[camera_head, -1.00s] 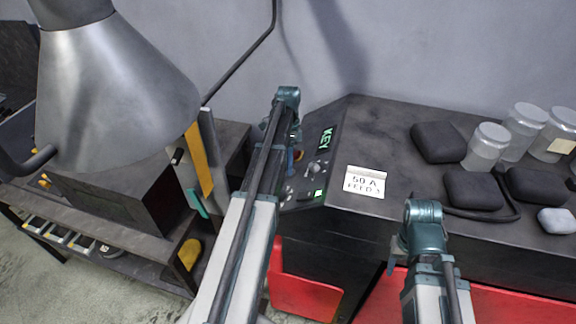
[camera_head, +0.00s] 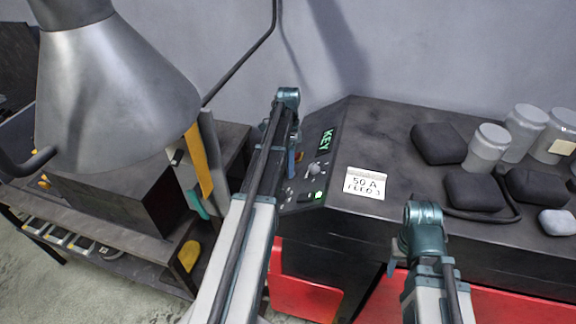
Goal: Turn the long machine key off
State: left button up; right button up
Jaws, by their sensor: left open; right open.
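The long black machine has a sloped control panel (camera_head: 322,165) at its left end. A green lit KEY display (camera_head: 327,141) is at the panel's upper part. Below it is a small grey key or knob (camera_head: 313,168), and lower down a green lit indicator (camera_head: 318,195). My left gripper (camera_head: 291,160) is over the left edge of the panel, beside the knob; its fingers are mostly hidden behind its own arm, and it holds nothing that I can see. My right gripper (camera_head: 390,268) is low in front of the machine's front edge, mostly hidden by its wrist, and is open.
A "50 A FEED 3" card (camera_head: 365,183) lies on the machine top. A big metal lamp shade (camera_head: 110,90) and a workbench (camera_head: 150,245) are at the left. Red panels (camera_head: 305,297) are below.

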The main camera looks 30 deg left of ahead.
pick_arm(q)
jog(key=shift+r, duration=0.1)
jog(key=p+v, duration=1.2)
jog(key=v, duration=0.1)
jog(key=shift+w+r+p, duration=0.2)
jog(key=shift+r+p, duration=0.1)
jog(key=shift+p, duration=0.05)
jog(key=shift+a+f, duration=0.1)
